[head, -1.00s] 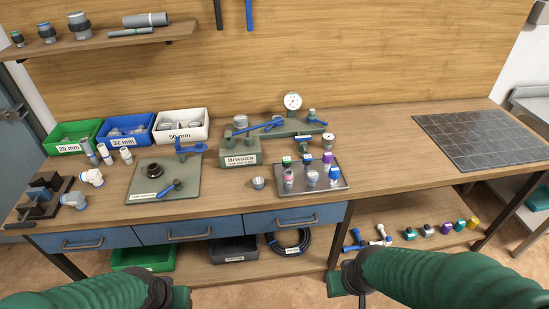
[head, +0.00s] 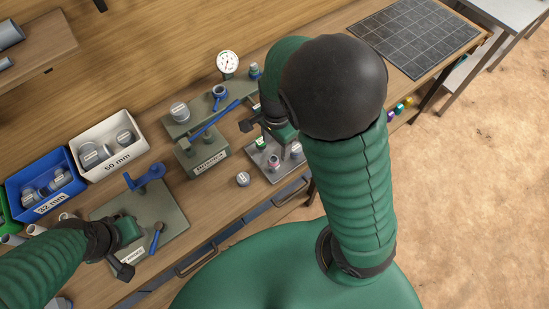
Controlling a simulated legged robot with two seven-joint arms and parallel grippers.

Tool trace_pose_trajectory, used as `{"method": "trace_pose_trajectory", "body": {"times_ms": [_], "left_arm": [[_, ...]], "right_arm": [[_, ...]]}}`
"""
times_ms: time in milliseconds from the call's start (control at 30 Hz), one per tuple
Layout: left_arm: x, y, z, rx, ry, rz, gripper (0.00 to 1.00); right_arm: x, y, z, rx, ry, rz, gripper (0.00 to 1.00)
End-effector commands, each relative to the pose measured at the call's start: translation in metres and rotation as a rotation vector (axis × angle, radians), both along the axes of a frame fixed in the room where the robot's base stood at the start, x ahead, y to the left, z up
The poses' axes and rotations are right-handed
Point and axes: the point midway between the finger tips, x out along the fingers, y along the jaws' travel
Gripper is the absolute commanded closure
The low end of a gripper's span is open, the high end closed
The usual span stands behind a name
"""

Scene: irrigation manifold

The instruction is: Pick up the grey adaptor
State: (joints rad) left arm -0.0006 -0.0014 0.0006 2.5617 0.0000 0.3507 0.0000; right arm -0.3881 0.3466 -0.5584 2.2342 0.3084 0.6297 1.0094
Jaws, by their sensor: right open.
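A small grey fitting (head: 243,179), which looks like the grey adaptor, stands on the bench just left of the metal tray (head: 268,176), apart from it. My right gripper (head: 255,132) is open and hangs over the back of the tray, up and to the right of the grey fitting, not touching it.
The green manifold stand (head: 203,160) with a gauge (head: 228,63) and blue lever stands behind the fitting. A white bin (head: 110,145) and blue bin (head: 45,190) stand left. The dark grid mat (head: 415,35) is clear.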

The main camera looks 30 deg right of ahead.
Motion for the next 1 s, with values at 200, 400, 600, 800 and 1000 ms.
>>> {"method": "trace_pose_trajectory", "body": {"times_ms": [200, 400, 600, 800, 1000], "left_arm": [[0.001, 0.001, -0.013, 0.0, 0.0, 0.002, 0.64], [0.001, 0.001, -0.015, 0.0, -0.001, 0.001, 0.64], [0.001, 0.0, -0.02, 0.0, -0.001, 0.001, 0.64], [0.001, 0.0, -0.019, 0.0, -0.001, 0.001, 0.64], [0.001, 0.001, -0.019, 0.0, -0.001, 0.001, 0.64]], "right_arm": [[0.004, -0.004, -0.056, 0.001, 0.007, 0.0, 0.41], [0.003, -0.008, -0.078, 0.004, 0.006, -0.001, 0.41], [0.004, -0.007, -0.112, 0.003, 0.005, -0.001, 0.41], [0.006, -0.003, -0.116, 0.0, 0.003, 0.003, 0.41], [0.005, -0.004, -0.116, 0.002, 0.002, 0.002, 0.58]]}}
